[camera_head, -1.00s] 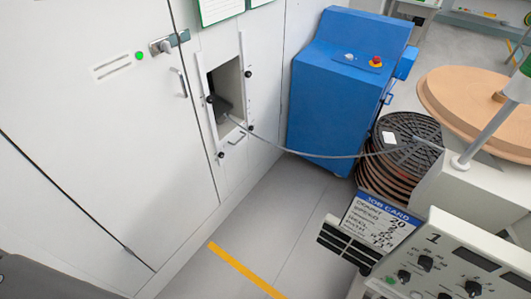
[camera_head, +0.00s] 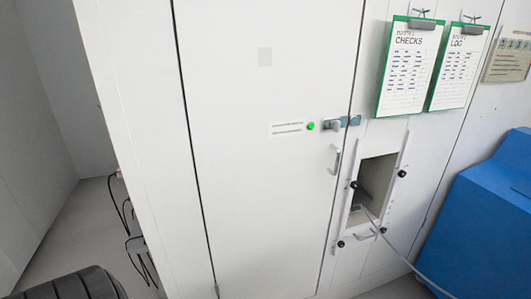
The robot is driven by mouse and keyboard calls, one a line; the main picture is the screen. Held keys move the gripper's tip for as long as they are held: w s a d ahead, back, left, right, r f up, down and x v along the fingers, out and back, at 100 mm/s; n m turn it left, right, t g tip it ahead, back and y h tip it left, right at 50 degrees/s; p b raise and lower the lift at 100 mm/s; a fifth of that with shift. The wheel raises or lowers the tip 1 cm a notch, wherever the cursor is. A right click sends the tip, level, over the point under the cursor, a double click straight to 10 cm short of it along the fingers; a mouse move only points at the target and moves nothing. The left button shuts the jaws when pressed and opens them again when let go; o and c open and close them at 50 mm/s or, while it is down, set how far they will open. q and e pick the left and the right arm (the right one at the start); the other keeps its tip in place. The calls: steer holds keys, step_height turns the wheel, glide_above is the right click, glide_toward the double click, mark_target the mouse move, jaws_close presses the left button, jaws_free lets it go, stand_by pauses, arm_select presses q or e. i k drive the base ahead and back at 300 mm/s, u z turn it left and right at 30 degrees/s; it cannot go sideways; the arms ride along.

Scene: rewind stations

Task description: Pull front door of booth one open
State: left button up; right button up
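The white front door (camera_head: 265,180) of the booth stands closed in the middle of the head view, with dark seams along both sides. A small vertical pull handle (camera_head: 336,160) is on its right side. Above the handle is a grey latch (camera_head: 336,125) that reaches across the seam to a blue-grey plate (camera_head: 355,120) on the frame. A green round light (camera_head: 310,126) sits left of the latch beside a small label. Neither gripper is in view, and nothing touches the door.
Right of the door is a square opening (camera_head: 375,183) with a grey cable (camera_head: 410,268) running out. Green clipboards (camera_head: 408,68) hang above it. A blue cabinet (camera_head: 485,225) stands at the right. Black cables (camera_head: 138,245) hang by the booth's left corner.

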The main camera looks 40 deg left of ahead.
mark_target(264, 82)
steer(key=u, duration=0.5)
steer(key=i, duration=0.4)
steer(key=z, duration=1)
